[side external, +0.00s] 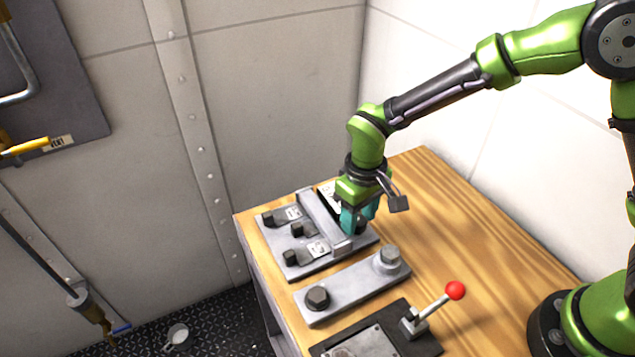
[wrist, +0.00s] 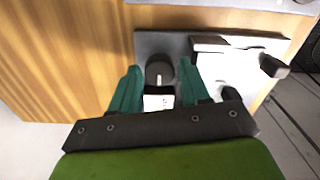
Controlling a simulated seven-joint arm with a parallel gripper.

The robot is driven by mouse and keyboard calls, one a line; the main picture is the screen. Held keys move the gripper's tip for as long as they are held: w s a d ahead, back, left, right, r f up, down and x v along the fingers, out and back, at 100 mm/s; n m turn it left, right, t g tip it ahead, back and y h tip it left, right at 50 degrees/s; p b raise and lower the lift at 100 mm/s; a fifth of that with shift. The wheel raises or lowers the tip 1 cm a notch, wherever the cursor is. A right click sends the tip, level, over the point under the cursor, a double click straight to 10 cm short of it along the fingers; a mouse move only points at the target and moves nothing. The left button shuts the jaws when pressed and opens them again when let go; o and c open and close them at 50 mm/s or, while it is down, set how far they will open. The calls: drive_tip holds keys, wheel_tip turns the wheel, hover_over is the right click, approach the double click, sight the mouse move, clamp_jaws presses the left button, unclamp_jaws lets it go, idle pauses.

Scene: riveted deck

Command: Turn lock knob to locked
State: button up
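A dark round knob (wrist: 160,70) with a light pointer mark sits on a grey panel (wrist: 146,42). A white label beside it in the wrist view is too small to read. My gripper (wrist: 160,75) has its two teal fingers on either side of this knob, with small gaps visible between fingers and knob, so it looks open. In the side view my gripper (side external: 358,214) points down over the panel's right part, and the knob (side external: 361,227) shows partly behind the fingers. I cannot tell whether the knob's mark stands at locked.
A raised grey bar (side external: 326,222) crosses the panel left of my gripper, with several black knobs (side external: 297,230) beyond it. In front lie a grey plate with two bolts (side external: 352,284) and a red-balled lever (side external: 455,290). The wooden top (side external: 480,255) is clear at right.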

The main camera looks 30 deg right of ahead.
sight(359, 220)
wheel_tip(359, 220, up, 17)
idle(0.5)
drive_tip(key=s+d+r+m+t+y, duration=0.1)
drive_tip(key=s+d+r+m+t, duration=0.1)
drive_tip(key=s+d, duration=0.5)
drive_tip(key=s+d+r+m+t+y, duration=0.1)
drive_tip(key=s+d+r+m+t, duration=0.1)
drive_tip(key=s+d+m+t, duration=0.2)
drive_tip(key=shift+s+d+t, duration=0.6)
drive_tip(key=shift+s+d, duration=1.2)
drive_tip(key=shift+d, duration=0.85)
